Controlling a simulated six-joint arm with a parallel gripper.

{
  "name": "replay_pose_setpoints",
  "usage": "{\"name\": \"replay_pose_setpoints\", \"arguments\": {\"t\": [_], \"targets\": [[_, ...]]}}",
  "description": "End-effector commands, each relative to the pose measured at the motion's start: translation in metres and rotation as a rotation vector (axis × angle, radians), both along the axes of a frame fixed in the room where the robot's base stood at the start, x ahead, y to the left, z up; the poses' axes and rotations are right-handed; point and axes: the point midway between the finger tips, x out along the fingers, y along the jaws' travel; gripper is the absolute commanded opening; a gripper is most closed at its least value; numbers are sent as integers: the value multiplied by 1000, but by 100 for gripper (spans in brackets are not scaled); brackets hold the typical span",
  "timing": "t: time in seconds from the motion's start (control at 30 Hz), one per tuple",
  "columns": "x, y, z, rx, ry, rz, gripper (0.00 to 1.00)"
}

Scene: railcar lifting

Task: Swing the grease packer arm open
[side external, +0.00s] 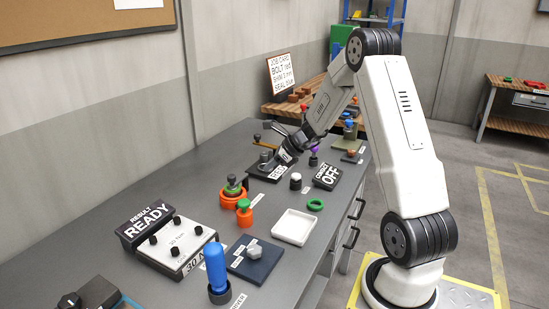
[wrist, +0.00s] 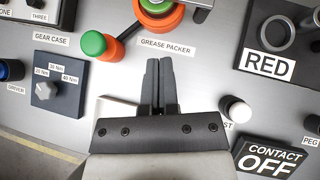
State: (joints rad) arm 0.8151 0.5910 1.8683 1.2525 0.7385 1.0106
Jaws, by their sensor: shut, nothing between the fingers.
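The grease packer shows in the wrist view as an orange ring (wrist: 172,24) with a green centre, cut off by the top edge. In the side view, the packer (side external: 231,196) and the green knob (side external: 243,204) stand mid-bench. My gripper (wrist: 160,60) is shut and empty. Its fingertips appear just below the GREASE PACKER label (wrist: 166,47) and touch neither knob nor ring in the picture. In the side view my gripper is farther back, near the RED plate, its tips unclear.
The RED plate (wrist: 269,65) with a grey ring and the CONTACT OFF sign (wrist: 269,160) lie to the right. A white button (wrist: 236,110) stands beside my gripper. The torque selector (wrist: 58,91) is at left. A white tray (side external: 293,227) and green ring (side external: 315,204) lie along the front.

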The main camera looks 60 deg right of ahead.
Motion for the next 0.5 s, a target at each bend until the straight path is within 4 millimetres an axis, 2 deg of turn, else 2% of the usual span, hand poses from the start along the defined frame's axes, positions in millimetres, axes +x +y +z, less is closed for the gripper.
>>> {"name": "replay_pose_setpoints", "arguments": {"t": [0.4,0.5], "targets": [[40,14,-43,0,2,4,0],[52,17,-47,-1,0,4,0]]}}
